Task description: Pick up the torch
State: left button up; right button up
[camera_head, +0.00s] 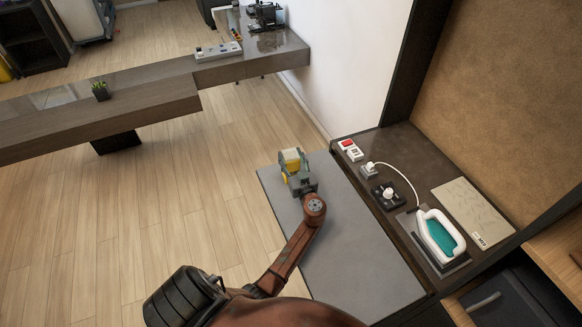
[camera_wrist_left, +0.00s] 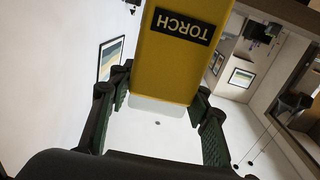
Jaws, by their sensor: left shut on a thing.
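The torch (camera_head: 291,161) is a yellow block with a pale end, held in my left gripper (camera_head: 297,177) above the grey panel in the head view. In the left wrist view the torch (camera_wrist_left: 175,60) fills the upper middle, with a black label reading TORCH, upside down. The left gripper's dark green fingers (camera_wrist_left: 160,112) close on it from both sides. Ceiling and walls show behind the torch, and no supporting surface is seen under it in that view. My right gripper is not in view.
The dark vanity top (camera_head: 383,160) at right holds a white-and-teal iron (camera_head: 440,237), a corded white plug (camera_head: 369,168), a red-and-white box (camera_head: 346,145) and a beige board (camera_head: 472,212). A grey panel (camera_head: 345,235) lies beside it. A long desk (camera_head: 150,98) stands at the back left.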

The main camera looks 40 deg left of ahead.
pick_arm(q)
grip_shut()
jog(key=shift+r, duration=0.1)
dwell(0.3)
